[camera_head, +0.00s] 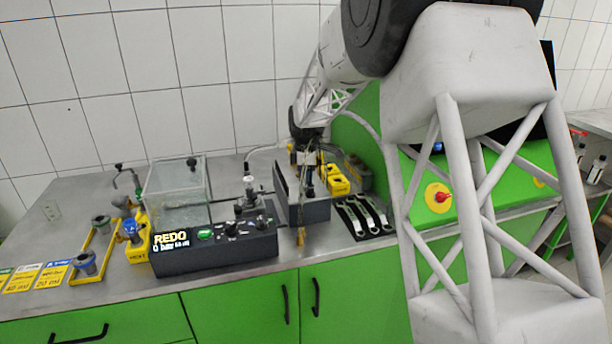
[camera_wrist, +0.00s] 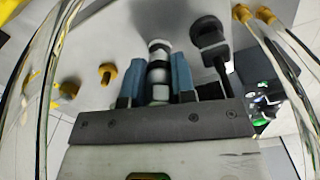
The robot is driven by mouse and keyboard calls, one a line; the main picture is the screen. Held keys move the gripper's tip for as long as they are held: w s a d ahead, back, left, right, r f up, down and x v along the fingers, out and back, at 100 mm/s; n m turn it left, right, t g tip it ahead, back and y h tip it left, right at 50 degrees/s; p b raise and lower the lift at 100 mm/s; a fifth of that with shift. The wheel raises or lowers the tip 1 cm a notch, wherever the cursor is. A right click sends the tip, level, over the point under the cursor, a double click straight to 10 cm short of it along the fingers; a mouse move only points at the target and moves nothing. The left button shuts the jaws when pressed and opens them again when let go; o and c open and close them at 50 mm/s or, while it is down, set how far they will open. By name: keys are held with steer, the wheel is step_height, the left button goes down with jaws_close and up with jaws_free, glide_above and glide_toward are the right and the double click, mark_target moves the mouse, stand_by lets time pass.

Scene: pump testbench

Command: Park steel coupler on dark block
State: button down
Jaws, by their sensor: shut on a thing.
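My gripper (camera_head: 308,172) hangs down over the dark block (camera_head: 308,212) on the bench. In the wrist view its two blue fingers (camera_wrist: 157,68) are shut on the steel coupler (camera_wrist: 158,48), a light metal cylinder with dark bands. The coupler sits upright along the fingers, between them. In the head view the coupler is small and dim below my gripper, and I cannot tell whether it touches the block. Most of the block's top is hidden by my gripper.
A black-knobbed part (camera_wrist: 208,36) stands close to the right finger. A control box with a REDO display (camera_head: 215,248) and a clear tank (camera_head: 177,190) are on the left. Wrenches (camera_head: 363,215) lie right of the block.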

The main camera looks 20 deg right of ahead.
steer(key=shift+f, duration=0.55)
stand_by(0.9)
steer(key=c, duration=0.9)
jaws_free()
steer(key=shift+o, duration=0.2)
steer(key=shift+r, duration=0.2)
steer(key=shift+r, duration=3.35)
